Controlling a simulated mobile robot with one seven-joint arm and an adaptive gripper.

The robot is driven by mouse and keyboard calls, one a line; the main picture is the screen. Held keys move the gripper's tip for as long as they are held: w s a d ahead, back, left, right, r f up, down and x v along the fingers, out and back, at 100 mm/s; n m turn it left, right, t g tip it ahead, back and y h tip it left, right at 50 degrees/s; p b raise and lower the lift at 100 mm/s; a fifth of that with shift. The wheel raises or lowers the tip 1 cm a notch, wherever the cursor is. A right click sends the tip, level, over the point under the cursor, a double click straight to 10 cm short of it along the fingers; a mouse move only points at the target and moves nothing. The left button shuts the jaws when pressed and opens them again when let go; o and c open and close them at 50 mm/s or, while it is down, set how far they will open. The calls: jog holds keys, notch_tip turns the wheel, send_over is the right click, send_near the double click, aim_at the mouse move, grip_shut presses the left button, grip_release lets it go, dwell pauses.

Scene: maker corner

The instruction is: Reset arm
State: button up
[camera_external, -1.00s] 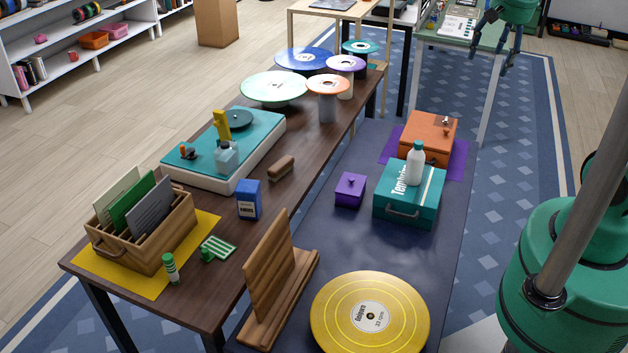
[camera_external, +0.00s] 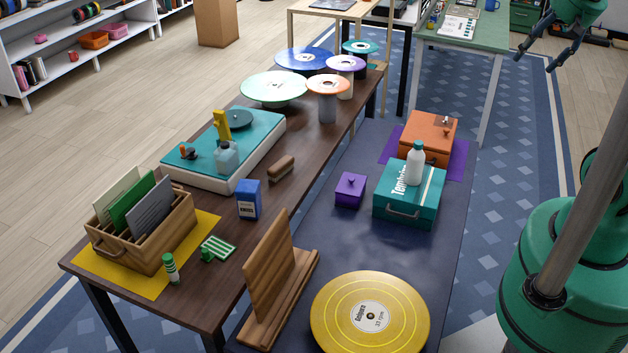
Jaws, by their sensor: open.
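My gripper (camera_external: 547,52) is at the top right of the view, pointing down. Its dark fingers are apart and nothing is between them. It hangs in the air beyond the far right end of the dark table, over the blue patterned rug, and touches nothing I can see. The top of my wrist is cut off by the picture's upper edge.
The dark table holds a yellow record (camera_external: 352,292), a teal case (camera_external: 425,207) with a white bottle (camera_external: 415,164) on it, an orange box (camera_external: 430,130) and a purple box (camera_external: 350,189). A green table (camera_external: 480,40) stands left of my gripper. The rug (camera_external: 530,160) is clear.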

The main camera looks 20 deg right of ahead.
jog(key=shift+f, duration=0.15)
notch_tip(320, 180, down, 3)
jog(key=b, duration=0.3)
